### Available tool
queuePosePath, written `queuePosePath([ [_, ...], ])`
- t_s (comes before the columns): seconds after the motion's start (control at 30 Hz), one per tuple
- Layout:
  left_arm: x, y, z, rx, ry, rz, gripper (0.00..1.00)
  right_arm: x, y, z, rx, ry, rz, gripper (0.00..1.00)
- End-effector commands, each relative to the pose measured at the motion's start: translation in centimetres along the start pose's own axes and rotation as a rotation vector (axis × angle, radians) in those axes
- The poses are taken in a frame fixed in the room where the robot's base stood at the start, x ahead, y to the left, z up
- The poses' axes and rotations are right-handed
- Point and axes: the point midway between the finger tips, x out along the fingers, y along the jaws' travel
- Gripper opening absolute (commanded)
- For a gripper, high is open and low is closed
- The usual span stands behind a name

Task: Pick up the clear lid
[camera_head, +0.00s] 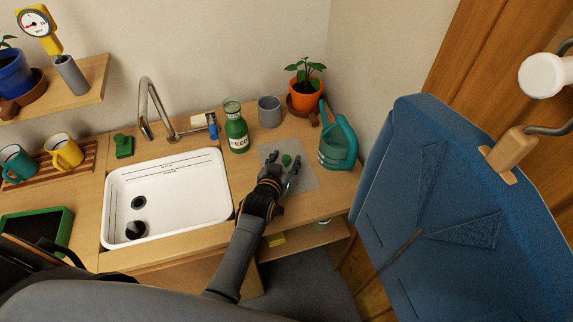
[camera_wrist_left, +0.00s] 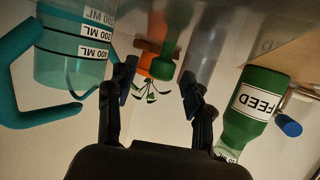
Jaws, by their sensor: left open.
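A small green knob (camera_head: 286,160) stands over the grey mat (camera_head: 306,180) on the counter. It looks like the handle of the clear lid, whose clear part I cannot make out. My left gripper (camera_head: 282,170) is open over the mat, its fingers pointing toward the knob. In the left wrist view, which is upside down, the knob (camera_wrist_left: 164,70) shows between the two spread fingers (camera_wrist_left: 159,76), with nothing visibly gripped. I cannot tell whether either finger touches it. My right gripper is not in view.
A green FEED bottle (camera_head: 236,132) stands left of the mat, a teal watering can (camera_head: 335,150) right. A grey cup (camera_head: 269,112) and an orange potted plant (camera_head: 306,97) stand behind. The white sink (camera_head: 170,195) lies left; a blue bag-like thing (camera_head: 450,200) hangs right.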

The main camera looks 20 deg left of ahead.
Motion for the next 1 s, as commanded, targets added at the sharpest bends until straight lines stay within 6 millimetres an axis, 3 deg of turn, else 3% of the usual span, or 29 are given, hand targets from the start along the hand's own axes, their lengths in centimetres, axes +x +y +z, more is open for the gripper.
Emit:
queuePosePath([
  [0.2,0.1,0.0,0.0,0.000,0.000,0.000,0.50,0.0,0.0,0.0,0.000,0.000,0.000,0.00],
  [0.4,0.0,0.0,0.0,0.001,0.000,0.000,0.09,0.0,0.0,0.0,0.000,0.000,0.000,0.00],
  [0.47,0.0,0.0,0.0,0.001,0.000,0.000,0.00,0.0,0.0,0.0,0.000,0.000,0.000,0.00],
  [0.8,0.0,0.0,-0.2,0.001,0.000,0.000,0.00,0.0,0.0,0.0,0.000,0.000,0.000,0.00],
  [1.0,-0.6,0.0,-1.9,0.001,0.003,0.000,0.00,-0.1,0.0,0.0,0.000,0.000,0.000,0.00],
])
